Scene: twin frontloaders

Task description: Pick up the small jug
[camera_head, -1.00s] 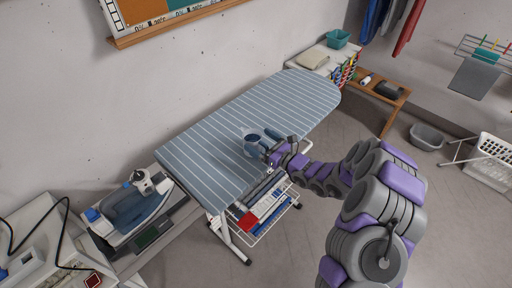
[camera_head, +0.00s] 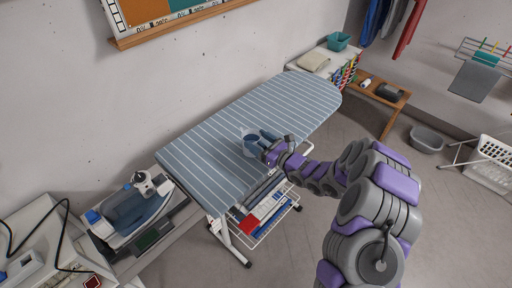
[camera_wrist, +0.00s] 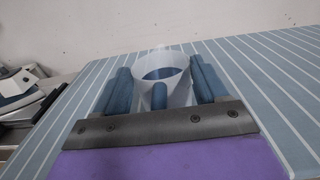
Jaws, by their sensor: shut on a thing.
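The small jug (camera_wrist: 180,68) is a pale, translucent vessel with blue inside. It stands upright on the striped ironing board, near the board's front edge. In the head view the jug (camera_head: 247,133) shows at the end of my arm, partly hidden by the fingers. My gripper (camera_wrist: 160,90) has its blue fingers on both sides of the jug, shut on it. In the head view my gripper (camera_head: 262,143) sits low over the board. I cannot tell whether the jug's base touches the cloth.
The ironing board (camera_head: 215,130) has free room around the jug. A rack (camera_head: 265,212) with flat items hangs beneath it. A steam iron (camera_head: 145,182) stands on a unit at left. A wooden bench (camera_head: 395,101) and a grey basin (camera_head: 426,137) are at right.

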